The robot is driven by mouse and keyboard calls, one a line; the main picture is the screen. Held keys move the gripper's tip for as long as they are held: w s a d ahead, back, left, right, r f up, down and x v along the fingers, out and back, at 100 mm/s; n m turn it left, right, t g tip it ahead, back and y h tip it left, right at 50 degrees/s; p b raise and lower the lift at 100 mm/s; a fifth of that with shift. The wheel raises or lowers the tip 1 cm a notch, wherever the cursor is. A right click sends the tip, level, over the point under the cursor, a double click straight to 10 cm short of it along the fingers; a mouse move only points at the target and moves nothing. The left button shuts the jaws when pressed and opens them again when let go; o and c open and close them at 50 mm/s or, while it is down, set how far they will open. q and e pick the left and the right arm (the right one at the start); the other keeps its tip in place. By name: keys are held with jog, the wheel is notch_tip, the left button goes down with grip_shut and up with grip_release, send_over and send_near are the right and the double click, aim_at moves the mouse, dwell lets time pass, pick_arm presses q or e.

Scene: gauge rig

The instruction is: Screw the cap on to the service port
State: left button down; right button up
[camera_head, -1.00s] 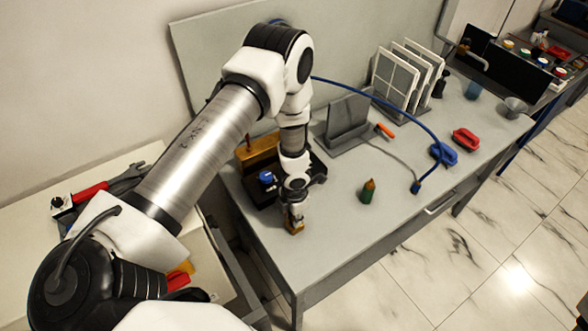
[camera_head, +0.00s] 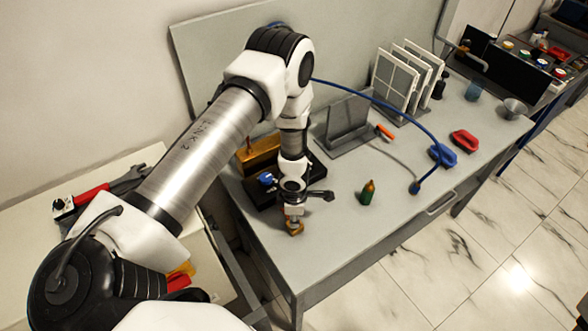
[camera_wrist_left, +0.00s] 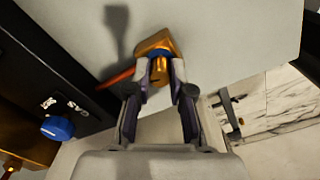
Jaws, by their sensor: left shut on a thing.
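My left gripper (camera_head: 293,218) is shut on a brass-coloured cap-like piece (camera_head: 295,228) with a blue band, near the table's front edge. In the left wrist view this piece (camera_wrist_left: 157,45) sits between the fingertips (camera_wrist_left: 160,80). Whether it touches the table I cannot tell. Behind the gripper is a brass block (camera_head: 258,150) on a black base (camera_head: 262,194), with a blue knob (camera_head: 267,179). The base (camera_wrist_left: 60,75) and blue knob (camera_wrist_left: 57,128) also show in the left wrist view. I cannot make out the service port. My right gripper is out of view.
A green bottle with a brown tip (camera_head: 368,192) stands right of the gripper. Beyond it are a grey stand (camera_head: 346,122), a blue hose (camera_head: 400,104), a blue clamp-like piece (camera_head: 443,155) and a red one (camera_head: 465,140). The table's front right is mostly clear.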

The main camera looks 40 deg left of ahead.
pick_arm(q)
jog(key=shift+s+d+f, duration=0.1)
jog(key=shift+s+f, duration=0.05)
jog(key=shift+s, duration=0.05)
jog(key=m, duration=0.2)
jog(key=shift+m, duration=0.3)
jog(key=c, duration=1.2)
grip_release()
jog(key=shift+c, duration=0.2)
jog(key=shift+o, duration=0.2)
jog(key=o, duration=0.6)
jog(key=shift+d, duration=0.1)
jog(key=shift+c, duration=0.2)
jog(key=shift+w, duration=0.1)
